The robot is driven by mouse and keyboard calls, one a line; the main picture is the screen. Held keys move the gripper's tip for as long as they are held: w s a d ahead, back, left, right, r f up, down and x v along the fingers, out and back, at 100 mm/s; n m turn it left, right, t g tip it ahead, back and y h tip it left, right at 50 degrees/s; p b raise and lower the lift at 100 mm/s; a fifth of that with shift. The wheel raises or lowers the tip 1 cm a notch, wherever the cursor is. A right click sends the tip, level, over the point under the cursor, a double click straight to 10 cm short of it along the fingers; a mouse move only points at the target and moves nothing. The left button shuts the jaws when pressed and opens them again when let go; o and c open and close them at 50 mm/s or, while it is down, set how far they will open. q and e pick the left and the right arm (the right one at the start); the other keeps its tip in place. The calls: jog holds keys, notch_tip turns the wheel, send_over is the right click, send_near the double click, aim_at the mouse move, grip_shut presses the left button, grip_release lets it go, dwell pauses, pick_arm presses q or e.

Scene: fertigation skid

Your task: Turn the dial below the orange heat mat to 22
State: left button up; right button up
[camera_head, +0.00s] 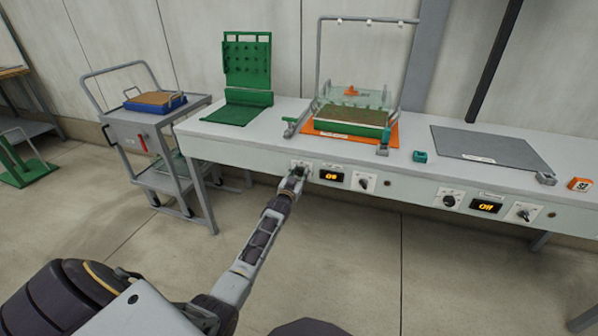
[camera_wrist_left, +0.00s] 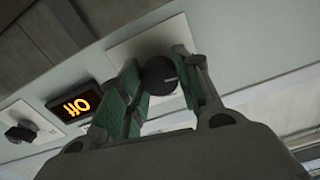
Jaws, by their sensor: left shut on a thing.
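The orange heat mat (camera_head: 394,139) lies on the bench, mostly under a green tray. Below it, on the bench's front face, is a small panel with a lit display (camera_head: 332,176), which reads "Off" upside down in the left wrist view (camera_wrist_left: 72,106). The black round dial (camera_wrist_left: 160,76) sits left of that display, hidden behind my gripper in the head view. My left gripper (camera_head: 295,174) is shut on this dial, with its green-padded fingers on either side in the left wrist view (camera_wrist_left: 163,92). The dial's setting cannot be read. My right gripper is not in view.
A switch (camera_head: 364,183) sits right of the display. Further right are a second dial (camera_head: 449,201), a display reading "Off" (camera_head: 485,207) and a switch (camera_head: 522,213), below a grey mat (camera_head: 480,147). A cart (camera_head: 150,130) stands left of the bench.

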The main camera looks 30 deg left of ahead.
pick_arm(q)
jog(key=shift+f+n+p, duration=0.1)
jog(key=shift+n+p, duration=0.35)
jog(key=shift+n, duration=0.35)
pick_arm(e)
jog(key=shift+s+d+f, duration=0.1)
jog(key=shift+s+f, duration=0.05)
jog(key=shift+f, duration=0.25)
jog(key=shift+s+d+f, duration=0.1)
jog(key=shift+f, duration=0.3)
pick_arm(q)
jog(key=o, duration=1)
jog(key=shift+o, duration=0.2)
jog(key=shift+s, duration=0.1)
jog(key=v, duration=1.2)
jog(key=shift+d, duration=0.1)
